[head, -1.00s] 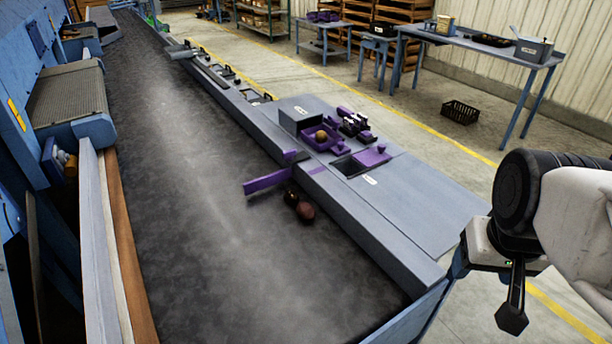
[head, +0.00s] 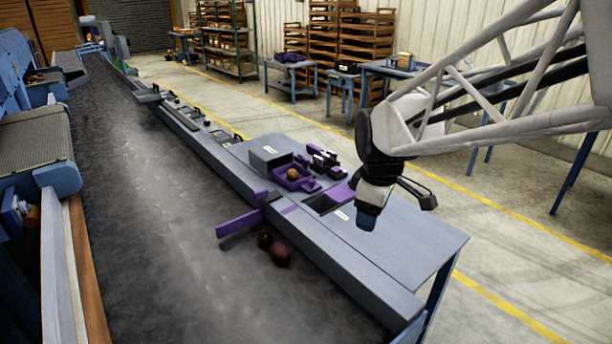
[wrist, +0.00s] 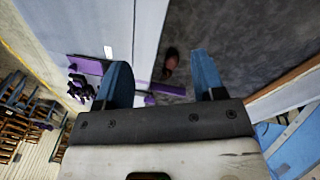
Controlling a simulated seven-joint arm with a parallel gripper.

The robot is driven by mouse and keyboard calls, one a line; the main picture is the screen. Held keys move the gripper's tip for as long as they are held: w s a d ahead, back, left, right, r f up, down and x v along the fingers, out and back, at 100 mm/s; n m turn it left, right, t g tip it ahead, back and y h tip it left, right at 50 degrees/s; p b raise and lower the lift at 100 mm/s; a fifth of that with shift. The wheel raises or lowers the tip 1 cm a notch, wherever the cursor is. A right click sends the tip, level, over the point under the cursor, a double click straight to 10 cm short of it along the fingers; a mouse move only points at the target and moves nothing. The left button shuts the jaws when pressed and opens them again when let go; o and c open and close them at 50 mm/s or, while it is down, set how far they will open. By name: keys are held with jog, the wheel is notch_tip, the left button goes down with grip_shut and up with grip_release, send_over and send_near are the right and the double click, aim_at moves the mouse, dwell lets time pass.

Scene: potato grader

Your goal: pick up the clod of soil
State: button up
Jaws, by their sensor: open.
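Two lumps lie close together on the dark belt beside the purple diverter bar (head: 240,222): a smaller dark lump (head: 265,239) and a larger reddish-brown lump (head: 281,254). I cannot tell for sure which is the clod of soil. In the wrist view the reddish-brown lump (wrist: 170,64) shows beyond the fingertips, between them; the dark one is hard to make out there. My gripper (head: 367,221) is above the grey side table, to the right of the lumps and higher. In the wrist view its two blue fingers (wrist: 163,75) are apart with nothing held.
The grey side table (head: 400,240) holds a purple tray (head: 297,181) with a tan round thing in it, a grey box (head: 270,157) and an opening (head: 322,203). A raised rail (head: 330,252) separates belt and table. The belt's near middle is clear.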

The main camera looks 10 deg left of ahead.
jog(key=w+a+f+n, duration=0.7)
jog(key=w+a+n, duration=0.2)
jog(key=w+a, duration=0.35)
jog(key=n+g, duration=0.2)
jog(key=n, duration=0.7)
send_over(264, 234)
notch_tip(264, 234, down, 11)
jog(key=shift+d+f, duration=0.15)
jog(key=shift+f, duration=0.05)
jog(key=shift+w+a+f, duration=0.1)
jog(key=shift+a+f, duration=0.1)
jog(key=shift+f, duration=1.25)
jog(key=shift+f, duration=2.65)
